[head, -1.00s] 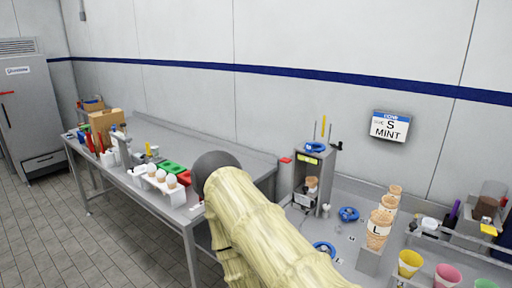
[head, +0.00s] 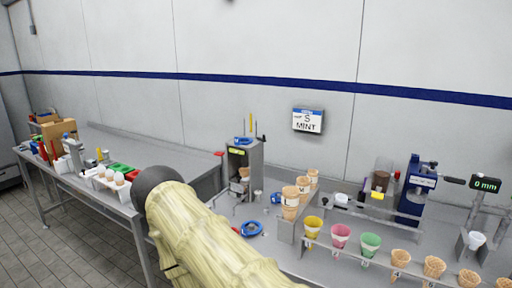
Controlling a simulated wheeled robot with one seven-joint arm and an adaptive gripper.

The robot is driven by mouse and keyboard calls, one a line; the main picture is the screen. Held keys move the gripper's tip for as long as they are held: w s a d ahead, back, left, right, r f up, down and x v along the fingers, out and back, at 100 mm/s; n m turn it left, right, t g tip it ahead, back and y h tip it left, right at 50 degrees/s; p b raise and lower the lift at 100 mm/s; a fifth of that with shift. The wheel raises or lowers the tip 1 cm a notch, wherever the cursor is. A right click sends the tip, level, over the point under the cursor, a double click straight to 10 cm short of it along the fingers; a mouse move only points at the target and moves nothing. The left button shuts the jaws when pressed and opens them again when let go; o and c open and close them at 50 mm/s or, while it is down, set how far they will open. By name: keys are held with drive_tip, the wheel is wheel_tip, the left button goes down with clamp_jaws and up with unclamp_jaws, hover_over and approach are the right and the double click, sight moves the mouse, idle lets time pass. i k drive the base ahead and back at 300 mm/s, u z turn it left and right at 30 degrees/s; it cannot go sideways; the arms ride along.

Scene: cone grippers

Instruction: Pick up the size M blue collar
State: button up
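Three blue collars show in the head view. One blue collar (head: 251,229) lies on the bench just right of my arm. A smaller-looking blue collar (head: 276,198) lies farther back, left of the stacked cones. A third blue collar (head: 243,141) sits on top of the grey stand. Their size marks are too small to read, so I cannot tell which is M. My arm, in a pale yellow sleeve with a dark rounded end, crosses the lower left of the view. My gripper itself does not show.
The grey stand (head: 246,165) holds a cone. Stacked cones (head: 290,205) stand right of the collars. Yellow, pink and green cups (head: 341,235) and several cones line the front. A blue press (head: 414,190) and a 0 mm display (head: 486,185) stand at right. A wall sign (head: 307,120) reads S MINT.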

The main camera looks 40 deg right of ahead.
sight(238, 140)
drive_tip(key=u, duration=0.05)
drive_tip(key=k, duration=0.1)
drive_tip(key=z, duration=1.05)
